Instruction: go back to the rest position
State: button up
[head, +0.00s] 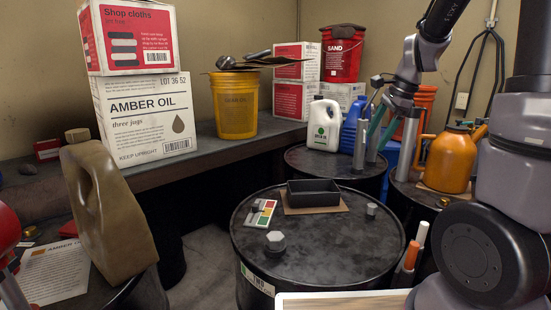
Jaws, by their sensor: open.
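My gripper (382,165) hangs fingers down at the upper right, below my bent arm. Its two fingers are spread apart, with nothing seen between them. It is in front of or over the back drum (320,163), near a blue jug (350,128) that it partly hides. I cannot tell its exact height or whether it touches anything.
A white jug (324,125) is left of my gripper; an orange oil can (450,160) is right. A brown jug (105,210) stands front left.

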jog(key=s+a+r+n+t, duration=0.1)
jog(key=s+r+n+t, duration=0.1)
jog(key=s+r+n, duration=0.3)
jog(key=s+a+r+n+t+h, duration=0.1)
jog(key=s+r+n, duration=0.5)
jog(key=s, duration=0.7)
jog(key=shift+a+r+n+t, duration=0.2)
jog(key=shift+a+n+t, duration=0.5)
jog(key=shift+a+n, duration=0.1)
